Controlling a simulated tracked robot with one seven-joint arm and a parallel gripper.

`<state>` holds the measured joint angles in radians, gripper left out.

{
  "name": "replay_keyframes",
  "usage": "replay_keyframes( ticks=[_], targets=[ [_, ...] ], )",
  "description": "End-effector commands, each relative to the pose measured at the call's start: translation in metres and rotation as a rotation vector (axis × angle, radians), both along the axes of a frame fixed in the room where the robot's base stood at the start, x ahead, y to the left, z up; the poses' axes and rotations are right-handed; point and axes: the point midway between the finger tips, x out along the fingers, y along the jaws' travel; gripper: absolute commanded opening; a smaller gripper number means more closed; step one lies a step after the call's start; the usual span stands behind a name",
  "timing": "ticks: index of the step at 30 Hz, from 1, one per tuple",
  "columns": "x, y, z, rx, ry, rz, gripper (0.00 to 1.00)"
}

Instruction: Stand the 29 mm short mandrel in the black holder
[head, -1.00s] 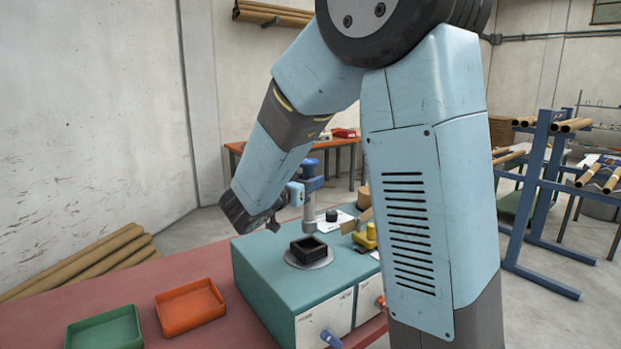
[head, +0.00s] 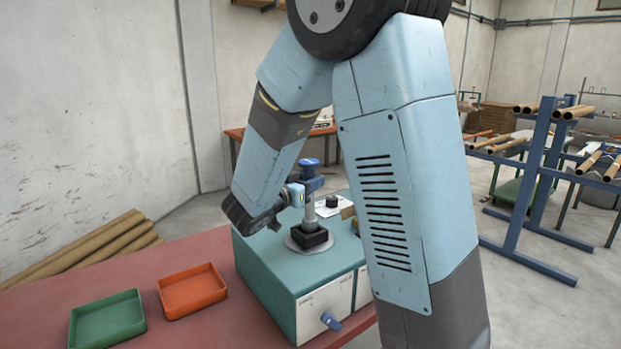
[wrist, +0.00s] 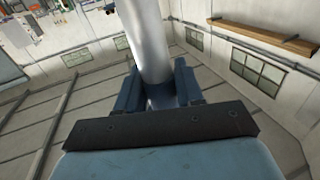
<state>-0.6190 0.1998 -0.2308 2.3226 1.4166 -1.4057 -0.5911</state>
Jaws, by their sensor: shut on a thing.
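The mandrel (head: 310,215) is a plain grey metal cylinder, held upright above the teal bench unit. My gripper (head: 309,185) is shut on its upper part, and a blue top (head: 309,163) shows above the jaws. In the wrist view the silver mandrel (wrist: 145,40) stands between the two blue jaws (wrist: 160,90). The black holder (head: 311,239) is a square block on a round grey plate. The mandrel's lower end is at the holder's opening. I cannot tell whether it is inside or just above it.
The holder's plate (head: 293,245) lies on the teal unit (head: 275,262). A small dark cylinder (head: 332,201) stands behind. An orange tray (head: 192,293) and a green tray (head: 106,320) lie on the red table to the left. My arm hides the unit's right side.

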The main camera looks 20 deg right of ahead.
Motion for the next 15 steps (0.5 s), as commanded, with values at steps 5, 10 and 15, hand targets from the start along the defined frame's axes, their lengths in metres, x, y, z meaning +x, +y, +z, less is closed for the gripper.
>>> replay_keyframes(
  ticks=[5, 10, 15],
  targets=[
    [0.0, 0.0, -0.007, -0.002, 0.001, 0.0, 0.0],
    [0.0, 0.0, -0.014, -0.001, 0.0, 0.0, 0.0],
    [0.0, 0.0, -0.018, -0.001, 0.001, -0.001, 0.0]
  ],
)
